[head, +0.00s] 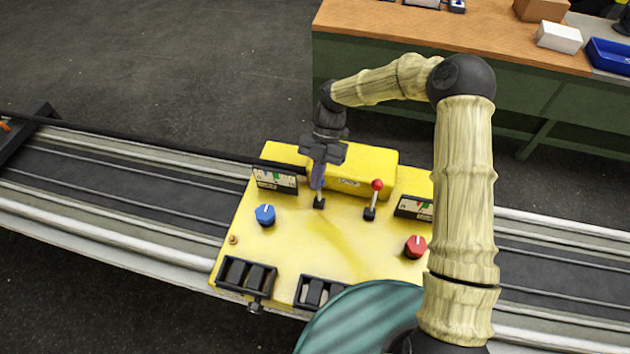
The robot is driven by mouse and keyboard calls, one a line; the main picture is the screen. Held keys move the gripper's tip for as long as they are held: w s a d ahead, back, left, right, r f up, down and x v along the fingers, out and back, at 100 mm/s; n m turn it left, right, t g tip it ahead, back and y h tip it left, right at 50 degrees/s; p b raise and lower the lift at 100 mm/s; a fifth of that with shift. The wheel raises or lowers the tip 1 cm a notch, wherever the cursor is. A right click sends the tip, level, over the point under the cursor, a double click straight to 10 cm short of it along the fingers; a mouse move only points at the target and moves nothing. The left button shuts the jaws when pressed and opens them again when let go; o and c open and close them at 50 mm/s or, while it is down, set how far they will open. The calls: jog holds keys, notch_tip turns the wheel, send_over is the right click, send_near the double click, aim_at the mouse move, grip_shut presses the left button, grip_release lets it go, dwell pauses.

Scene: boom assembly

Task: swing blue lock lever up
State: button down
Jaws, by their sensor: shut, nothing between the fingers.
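The blue lock lever (319,192) stands on the yellow panel (300,243), its black base at the foot and its upper part largely covered by my gripper. My gripper (319,176) points down at this lever from above, with its fingers shut and empty. It overlaps the lever in this view; I cannot tell whether it touches it. The lever looks close to upright, but its exact tilt is hard to tell.
A red-tipped lever (371,200) stands close on the right. A blue knob (265,214), a red knob (415,246) and two gauges (275,178) (414,207) are on the panel. A raised yellow housing (365,168) lies behind. Black rocker switches (246,275) line the front.

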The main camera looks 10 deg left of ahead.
jog(key=shift+w+f+g, duration=0.1)
jog(key=shift+w+g, duration=0.5)
jog(key=shift+w, duration=0.2)
jog(key=shift+w+b, duration=0.8)
jog(key=shift+w, duration=0.15)
jog(key=shift+d, duration=0.1)
